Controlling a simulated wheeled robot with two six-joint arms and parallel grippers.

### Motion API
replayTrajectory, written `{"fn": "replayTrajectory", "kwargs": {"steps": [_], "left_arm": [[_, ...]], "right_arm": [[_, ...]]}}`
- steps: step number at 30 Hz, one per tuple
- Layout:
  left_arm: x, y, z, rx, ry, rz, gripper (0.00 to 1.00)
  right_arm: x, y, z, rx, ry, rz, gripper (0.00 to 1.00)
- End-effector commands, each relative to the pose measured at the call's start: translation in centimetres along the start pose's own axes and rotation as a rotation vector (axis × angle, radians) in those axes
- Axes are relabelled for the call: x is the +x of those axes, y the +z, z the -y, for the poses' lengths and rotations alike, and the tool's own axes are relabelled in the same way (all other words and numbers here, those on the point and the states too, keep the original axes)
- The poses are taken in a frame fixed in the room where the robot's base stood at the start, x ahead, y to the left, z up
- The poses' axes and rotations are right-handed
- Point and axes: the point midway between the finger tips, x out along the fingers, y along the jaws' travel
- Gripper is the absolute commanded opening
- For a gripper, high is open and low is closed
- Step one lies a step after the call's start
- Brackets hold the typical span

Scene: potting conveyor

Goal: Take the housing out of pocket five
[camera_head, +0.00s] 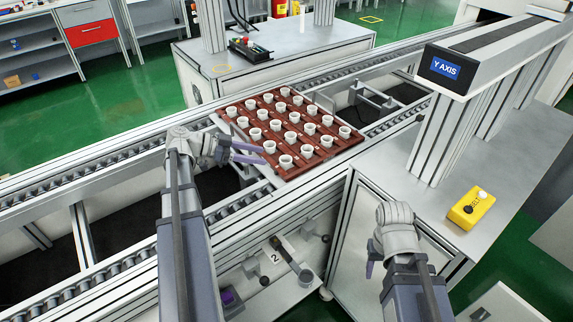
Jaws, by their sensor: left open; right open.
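A brown-red tray (318,165) sits on the conveyor in the middle of the head view. It holds rows of white, cup-like housings (286,161), with several in each row. Any pocket numbers are too small to read, so I cannot tell which housing is in pocket five. My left gripper (263,155) is at the tray's left edge, with its purple fingers apart and pointing right toward the nearest housings. It holds nothing that I can see. My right gripper (371,265) is open, low in front of the bench and away from the tray. Its fingers are partly hidden.
The roller conveyor (100,277) runs from lower left to upper right with raised rails. A "Y AXIS" gantry (447,68) stands right of the tray. A yellow button box (468,208) sits on the grey bench (440,200). A machine cabinet (290,55) stands behind.

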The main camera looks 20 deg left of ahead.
Motion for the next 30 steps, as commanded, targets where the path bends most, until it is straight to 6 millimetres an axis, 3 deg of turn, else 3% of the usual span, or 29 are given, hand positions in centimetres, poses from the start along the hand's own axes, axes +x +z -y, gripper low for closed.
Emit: {"fn": "replayTrajectory", "kwargs": {"steps": [6,14,23,30], "left_arm": [[2.2,0.1,-0.1,0.000,0.002,0.000,0.59],[3.2,0.2,-0.2,0.001,0.001,0.000,0.59],[7.2,0.3,-0.4,0.000,0.002,0.000,0.59],[7.5,0.1,-0.4,0.000,0.000,0.000,0.59]], "right_arm": [[1.0,-0.1,0.1,0.000,0.000,0.000,0.53],[1.4,-0.1,0.1,0.000,0.000,0.000,0.53],[3.0,-0.2,0.3,0.000,0.000,0.000,0.53],[2.9,-0.2,0.3,0.000,0.000,0.000,0.53]]}}
